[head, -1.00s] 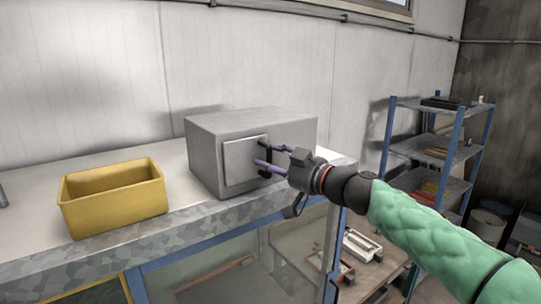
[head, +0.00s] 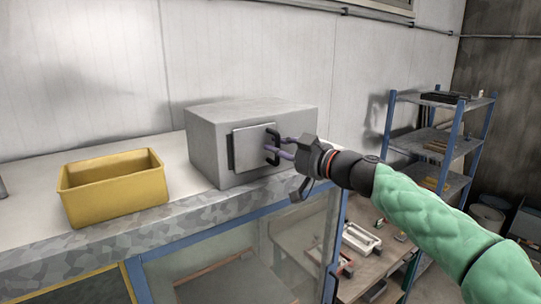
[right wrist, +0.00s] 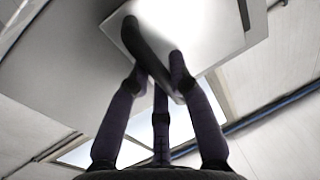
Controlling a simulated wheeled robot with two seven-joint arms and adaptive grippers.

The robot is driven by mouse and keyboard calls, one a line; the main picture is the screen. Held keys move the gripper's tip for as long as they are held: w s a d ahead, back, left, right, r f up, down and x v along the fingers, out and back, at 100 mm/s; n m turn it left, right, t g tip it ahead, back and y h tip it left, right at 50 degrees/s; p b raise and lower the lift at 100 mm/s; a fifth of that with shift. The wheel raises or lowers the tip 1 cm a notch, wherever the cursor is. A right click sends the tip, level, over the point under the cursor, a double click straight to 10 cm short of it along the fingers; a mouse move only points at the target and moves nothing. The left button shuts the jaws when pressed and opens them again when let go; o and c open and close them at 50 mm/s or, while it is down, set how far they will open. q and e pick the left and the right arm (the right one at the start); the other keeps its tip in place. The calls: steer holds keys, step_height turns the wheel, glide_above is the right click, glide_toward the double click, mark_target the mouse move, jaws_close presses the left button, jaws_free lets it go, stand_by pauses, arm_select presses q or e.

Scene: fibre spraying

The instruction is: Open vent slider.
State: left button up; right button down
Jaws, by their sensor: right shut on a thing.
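A grey box (head: 214,158) stands on the bench. The vent slider (head: 250,150) is a light grey square plate on its front, with a dark loop handle (head: 273,131) near the plate's right edge. A narrow dark strip shows along the plate's left edge. My right gripper (head: 277,148) is shut on the handle, reaching in from the right. In the right wrist view, the dark handle (right wrist: 148,45) lies between my purple fingers, with the bright plate (right wrist: 215,25) behind it. The fingers partly hide the handle. My left gripper is not in view.
A yellow open bin (head: 112,195) stands on the bench (head: 60,240) left of the box, with clear bench between them. A blue-framed shelf rack (head: 432,145) stands further right. A lower table (head: 375,270) with trays lies beyond the bench.

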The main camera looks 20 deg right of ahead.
steer(key=w+d+b, duration=0.1)
steer(key=d, duration=0.2)
steer(key=w+d+b, duration=0.1)
steer(key=d, duration=0.2)
steer(key=w+d+b, duration=0.1)
steer(key=d, duration=0.2)
steer(key=shift+r, duration=0.1)
steer(key=c, duration=1.1)
jaws_free()
steer(key=shift+a, duration=0.1)
steer(key=v, duration=1.2)
steer(key=shift+w, duration=0.1)
